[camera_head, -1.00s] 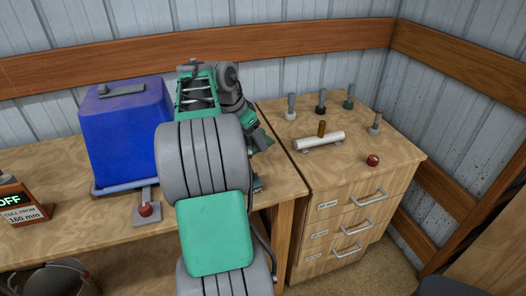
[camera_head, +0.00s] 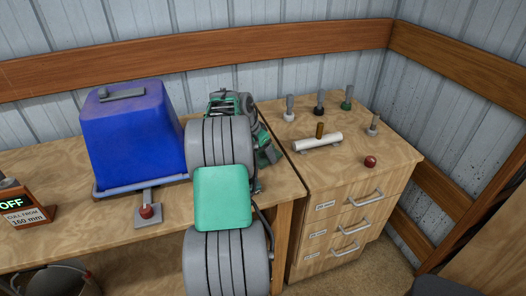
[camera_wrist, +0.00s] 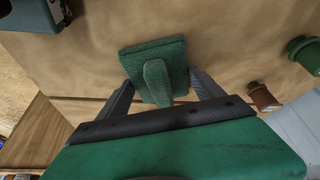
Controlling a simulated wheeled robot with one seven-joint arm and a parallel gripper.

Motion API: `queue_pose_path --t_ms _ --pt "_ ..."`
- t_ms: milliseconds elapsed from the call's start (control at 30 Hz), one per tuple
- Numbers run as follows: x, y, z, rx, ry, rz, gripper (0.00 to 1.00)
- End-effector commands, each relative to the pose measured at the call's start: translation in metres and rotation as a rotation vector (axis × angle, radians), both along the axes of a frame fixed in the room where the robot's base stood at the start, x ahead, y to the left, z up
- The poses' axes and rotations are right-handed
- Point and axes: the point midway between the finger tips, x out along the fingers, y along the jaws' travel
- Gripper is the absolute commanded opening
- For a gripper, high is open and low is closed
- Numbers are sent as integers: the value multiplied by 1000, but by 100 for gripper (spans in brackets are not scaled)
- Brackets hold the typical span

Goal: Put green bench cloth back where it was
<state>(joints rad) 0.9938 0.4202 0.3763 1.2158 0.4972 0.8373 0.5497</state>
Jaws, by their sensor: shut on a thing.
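The green bench cloth (camera_wrist: 173,55) shows in the wrist view as a flat green pad with a raised tongue-like fold. My gripper (camera_wrist: 160,84) has one grey finger on each side of that fold and is shut on it. The cloth is over or against a tan wooden surface (camera_wrist: 235,45); I cannot tell whether it touches it. In the head view my arm hides the cloth and most of the gripper, behind the arm near the bench's right end.
A blue box (camera_head: 135,135) stands on the bench (camera_head: 85,235) with a red-knobbed lever (camera_head: 148,211) before it. The drawer cabinet (camera_head: 335,215) on the right carries several upright handles, a white cylinder (camera_head: 318,142) and a red knob (camera_head: 370,161). An OFF sign (camera_head: 22,212) stands far left.

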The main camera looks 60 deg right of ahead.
Motion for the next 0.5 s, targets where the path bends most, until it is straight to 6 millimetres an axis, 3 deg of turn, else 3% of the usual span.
queue_pose_path --t_ms 300,500 --pt "0 0 -1 0 0 0 98" --pt "0 0 0 0 0 0 98"
